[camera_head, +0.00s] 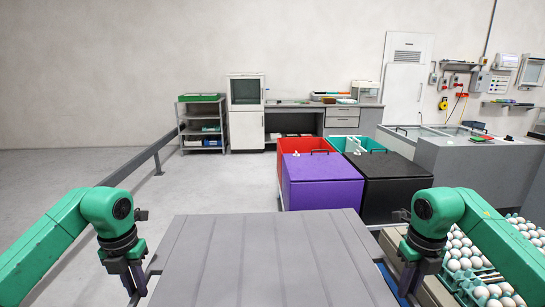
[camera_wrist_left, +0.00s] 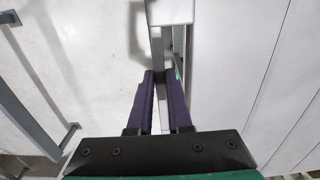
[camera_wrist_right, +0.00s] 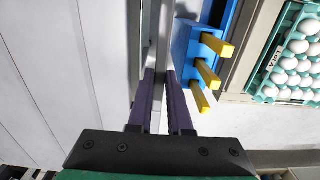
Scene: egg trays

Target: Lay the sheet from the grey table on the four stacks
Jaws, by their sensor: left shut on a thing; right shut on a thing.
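The sheet (camera_head: 265,262) is a large grey ribbed panel, lying flat between my arms in the head view. My left gripper (camera_head: 136,284) is shut on its left edge, and my right gripper (camera_head: 407,284) is shut on its right edge. In the left wrist view the sheet (camera_wrist_left: 245,60) is on the right, with the purple fingers (camera_wrist_left: 165,85) closed on a rail at its side. In the right wrist view it (camera_wrist_right: 65,80) is on the left, with the fingers (camera_wrist_right: 160,85) closed on its edge. What lies beneath it is hidden. Which things are the four stacks, I cannot tell.
Teal trays of white eggs (camera_head: 470,291) stand at the right, beside my right arm. A blue part with yellow pegs (camera_wrist_right: 186,48) is close to my right gripper. Purple (camera_head: 320,187) and black (camera_head: 398,185) boxes stand ahead. Floor at the left is open, crossed by a rail (camera_head: 142,160).

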